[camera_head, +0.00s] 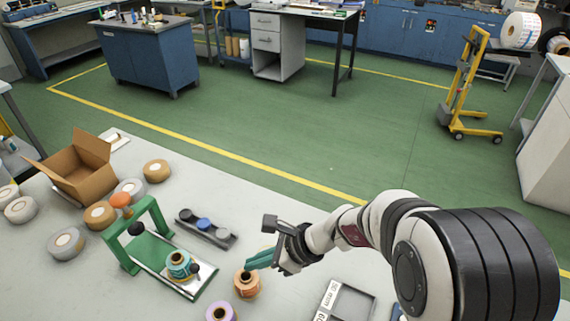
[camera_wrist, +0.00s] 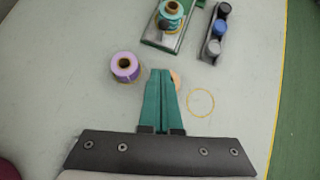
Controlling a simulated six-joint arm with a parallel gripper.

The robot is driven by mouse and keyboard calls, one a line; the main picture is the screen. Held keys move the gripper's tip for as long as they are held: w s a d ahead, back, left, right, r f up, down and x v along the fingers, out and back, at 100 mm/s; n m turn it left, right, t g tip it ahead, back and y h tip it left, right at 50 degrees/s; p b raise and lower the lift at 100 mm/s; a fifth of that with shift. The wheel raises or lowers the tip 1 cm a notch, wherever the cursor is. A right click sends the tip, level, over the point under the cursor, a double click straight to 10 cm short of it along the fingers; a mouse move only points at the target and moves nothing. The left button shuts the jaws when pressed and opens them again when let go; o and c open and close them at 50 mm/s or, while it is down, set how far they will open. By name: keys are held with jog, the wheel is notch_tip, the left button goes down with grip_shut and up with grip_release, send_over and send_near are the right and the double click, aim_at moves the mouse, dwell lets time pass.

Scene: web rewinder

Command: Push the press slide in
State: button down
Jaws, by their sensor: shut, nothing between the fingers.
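The press is a green frame (camera_head: 161,213) on the table at left, with an orange knob (camera_head: 121,199) on top. Its slide, a pale metal plate (camera_head: 201,281), sticks out of the frame towards the lower right. A teal spool (camera_head: 178,264) stands on the slide, beside a small dark knob (camera_head: 194,270). The slide (camera_wrist: 155,38) and spool (camera_wrist: 171,15) also show at the top of the wrist view. My gripper (camera_head: 250,265) has its teal fingers shut and empty, right of the slide and apart from it. The fingertips (camera_wrist: 160,72) point towards the slide's side.
An orange spool (camera_head: 247,284) is close by my fingers, mostly hidden behind them in the wrist view. A purple spool (camera_head: 220,312) stands nearby. A dark tray with three buttons (camera_head: 206,229) lies behind. A cardboard box (camera_head: 83,179), tape rolls (camera_head: 66,243) and a grey tray (camera_head: 345,301) flank the area.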

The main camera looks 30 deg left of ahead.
jog(key=x, duration=1.1)
jog(key=shift+w+a+f, duration=0.1)
jog(key=shift+a, duration=0.1)
jog(key=a, duration=0.2)
jog(key=shift+s+a, duration=0.3)
jog(key=shift+s, duration=0.05)
jog(key=shift+s+a, duration=0.1)
jog(key=shift+a, duration=0.4)
jog(key=a, duration=1.3)
jog(key=shift+a, duration=0.65)
jog(key=shift+s+a+r, duration=0.1)
jog(key=shift+r, duration=0.1)
